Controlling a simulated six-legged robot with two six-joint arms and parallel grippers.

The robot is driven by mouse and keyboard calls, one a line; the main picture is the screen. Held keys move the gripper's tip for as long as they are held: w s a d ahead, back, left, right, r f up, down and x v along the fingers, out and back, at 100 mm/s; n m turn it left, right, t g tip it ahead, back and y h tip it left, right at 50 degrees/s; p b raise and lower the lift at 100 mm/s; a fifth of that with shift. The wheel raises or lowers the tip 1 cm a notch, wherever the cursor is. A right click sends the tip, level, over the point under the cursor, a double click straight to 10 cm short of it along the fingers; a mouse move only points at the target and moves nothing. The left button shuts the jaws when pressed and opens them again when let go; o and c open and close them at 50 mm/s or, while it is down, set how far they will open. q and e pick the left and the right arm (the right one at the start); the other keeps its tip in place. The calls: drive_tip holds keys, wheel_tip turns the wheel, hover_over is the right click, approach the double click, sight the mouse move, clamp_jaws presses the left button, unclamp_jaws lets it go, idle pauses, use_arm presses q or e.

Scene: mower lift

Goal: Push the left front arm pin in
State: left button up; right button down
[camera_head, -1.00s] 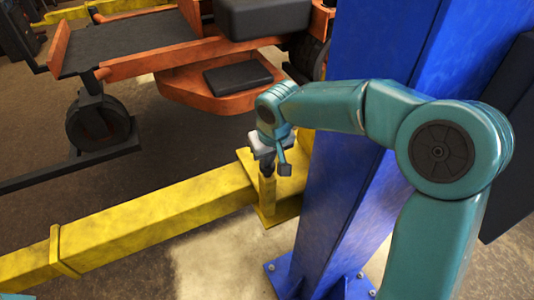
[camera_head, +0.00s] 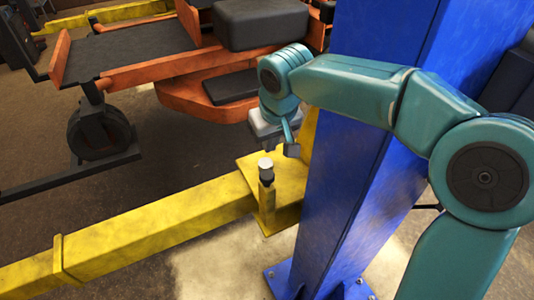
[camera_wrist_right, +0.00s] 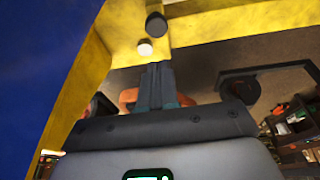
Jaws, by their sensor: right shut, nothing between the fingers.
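The pin (camera_head: 265,165) stands upright at the pivot of the yellow lift arm (camera_head: 160,225), beside the blue post (camera_head: 375,120). Its pale round top and a dark collar show above a yellow bracket; its lower part is hidden. My right gripper (camera_head: 290,148) is shut and empty, above and slightly right of the pin, with a visible gap between them. In the right wrist view the shut fingertips (camera_wrist_right: 158,68) point toward a pale round cap (camera_wrist_right: 145,47) and a dark round piece (camera_wrist_right: 156,25) at the yellow arm. My left gripper is not in view.
The orange mower (camera_head: 150,75) with black deck and seat stands behind the yellow arm. The blue post rises close to my right forearm and limits room there. Concrete floor (camera_head: 215,265) lies clear in front of the arm.

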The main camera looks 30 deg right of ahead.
drive_tip(key=v, duration=0.2)
drive_tip(key=shift+a+r, duration=0.1)
drive_tip(key=shift+r, duration=0.3)
drive_tip(key=shift+s, duration=0.1)
drive_tip(key=shift+s, duration=0.1)
